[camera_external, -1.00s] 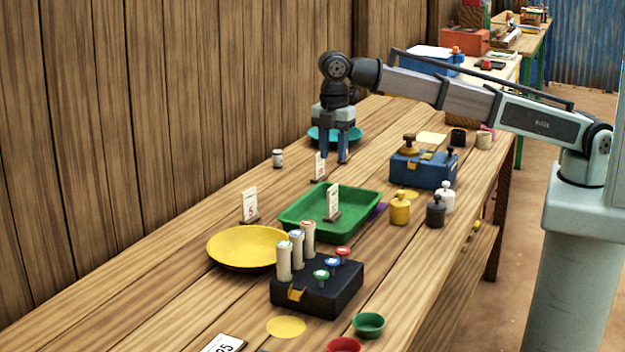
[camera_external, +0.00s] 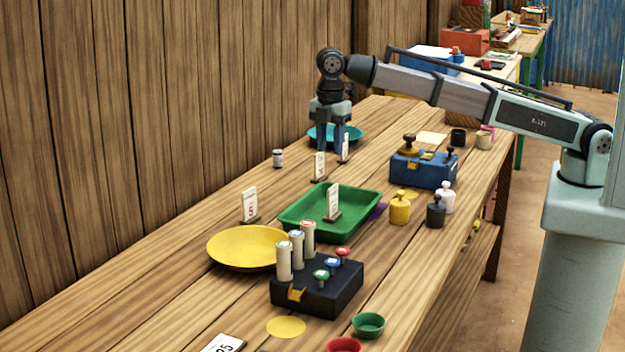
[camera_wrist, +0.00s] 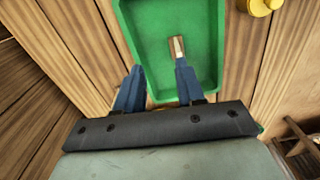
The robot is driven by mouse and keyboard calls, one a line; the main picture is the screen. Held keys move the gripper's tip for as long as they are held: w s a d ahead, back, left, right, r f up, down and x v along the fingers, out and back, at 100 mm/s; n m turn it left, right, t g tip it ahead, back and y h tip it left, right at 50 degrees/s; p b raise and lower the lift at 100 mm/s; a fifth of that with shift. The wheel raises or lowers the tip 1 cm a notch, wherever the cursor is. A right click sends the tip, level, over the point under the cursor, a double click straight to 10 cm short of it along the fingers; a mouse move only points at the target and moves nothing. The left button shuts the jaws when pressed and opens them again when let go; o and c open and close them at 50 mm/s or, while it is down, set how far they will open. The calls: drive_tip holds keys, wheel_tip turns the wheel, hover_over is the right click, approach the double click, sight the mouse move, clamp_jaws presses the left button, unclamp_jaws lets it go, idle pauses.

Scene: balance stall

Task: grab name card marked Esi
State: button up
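Several small white cards stand upright on wooden feet in the external view. One (camera_external: 249,205) is behind the yellow plate, with a mark like a 5. One (camera_external: 333,202) is at the green tray (camera_external: 290,222). One (camera_external: 319,167) is beyond the tray, and another (camera_external: 345,148) is just right of my fingers. I cannot read the name Esi on any. My gripper (camera_external: 329,151) points down, open and empty, near the two far cards. In the wrist view, my open fingers (camera_wrist: 158,84) frame part of the green tray (camera_wrist: 124,22), with a card's foot (camera_wrist: 177,47) in view.
A yellow plate (camera_external: 240,250), a black weight block (camera_external: 325,295) and a blue weight box (camera_external: 425,172) stand around the tray. A teal plate (camera_external: 355,134) lies behind my gripper, a small jar (camera_external: 278,158) to its left. The wooden wall borders the table's left side.

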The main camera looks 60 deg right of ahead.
drive_tip(key=w+d+m, duration=0.1)
drive_tip(key=w+d, duration=0.4)
drive_tip(key=d, duration=0.4)
drive_tip(key=w+d+m, duration=0.2)
drive_tip(key=w+d, duration=0.3)
drive_tip(key=d, duration=0.4)
drive_tip(key=n, duration=0.3)
hover_over(319, 177)
drive_tip(key=d, duration=0.1)
wheel_tip(319, 177, down, 9)
drive_tip(key=shift+s+r, duration=0.1)
drive_tip(key=shift+w+f, duration=0.15)
drive_tip(key=shift+f, duration=1.25)
drive_tip(key=shift+w+f, duration=0.1)
drive_tip(key=shift+f, duration=1.25)
clamp_jaws()
